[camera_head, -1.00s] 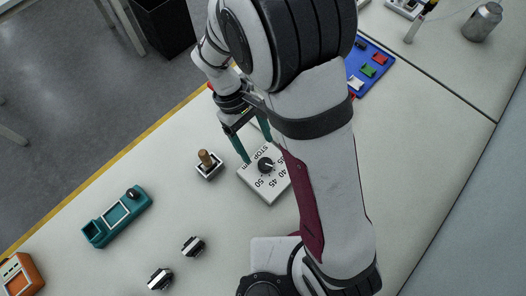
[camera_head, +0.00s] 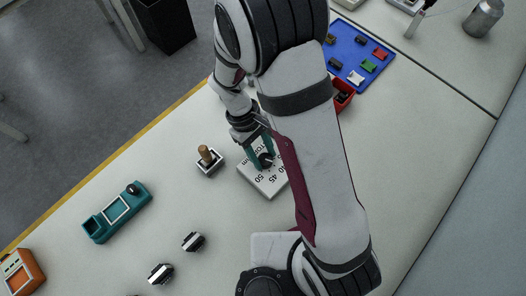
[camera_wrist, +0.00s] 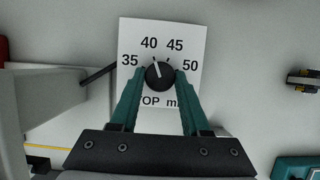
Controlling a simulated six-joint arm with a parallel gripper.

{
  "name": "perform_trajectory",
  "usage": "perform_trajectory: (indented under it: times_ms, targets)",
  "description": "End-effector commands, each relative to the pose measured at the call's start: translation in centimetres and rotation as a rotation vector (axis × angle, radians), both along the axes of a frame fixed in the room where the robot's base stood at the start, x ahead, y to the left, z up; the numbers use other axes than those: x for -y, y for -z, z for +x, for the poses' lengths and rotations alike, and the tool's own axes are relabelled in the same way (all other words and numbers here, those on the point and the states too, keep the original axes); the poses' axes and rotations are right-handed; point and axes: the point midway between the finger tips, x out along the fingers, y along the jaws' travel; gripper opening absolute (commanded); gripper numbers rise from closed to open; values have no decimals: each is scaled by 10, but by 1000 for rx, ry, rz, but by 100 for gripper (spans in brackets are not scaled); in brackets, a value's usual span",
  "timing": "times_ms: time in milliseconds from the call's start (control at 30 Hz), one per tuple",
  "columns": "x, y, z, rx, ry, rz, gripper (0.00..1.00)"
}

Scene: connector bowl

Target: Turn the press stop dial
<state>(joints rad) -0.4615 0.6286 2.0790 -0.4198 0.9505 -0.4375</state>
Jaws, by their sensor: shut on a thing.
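The press stop dial is a black round knob (camera_wrist: 160,76) on a white plate (camera_wrist: 190,34) marked 35, 40, 45 and 50. A pale line on the knob points up and slightly left in the wrist view, toward the 40 side. My gripper (camera_wrist: 160,77) has teal fingers, one on each side of the knob, shut on it. In the head view, the plate (camera_head: 271,187) lies on the table, and my gripper (camera_head: 261,158) reaches the knob from above. The fingers and arm hide some of the plate's lettering.
A toggle-like brown peg on a small box (camera_head: 209,161) stands just left of the plate. A teal device (camera_head: 117,213) and small black-and-white parts (camera_head: 193,242) lie farther left and in front. A red bin (camera_head: 344,96) and a blue tray (camera_head: 352,77) are behind.

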Motion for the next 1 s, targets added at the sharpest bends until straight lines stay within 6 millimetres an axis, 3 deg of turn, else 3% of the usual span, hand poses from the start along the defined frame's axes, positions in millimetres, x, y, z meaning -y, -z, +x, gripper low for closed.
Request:
perform_trajectory:
  times_ms: [33, 100, 467, 1000]
  targets:
    - [0, 0, 0, 0, 1, 0, 10]
    - [0, 0, 0, 0, 1, 0, 0]
    - [0, 0, 0, -1, 60, 1, 0]
    - [3, -1, 2, -1, 484, -1, 0]
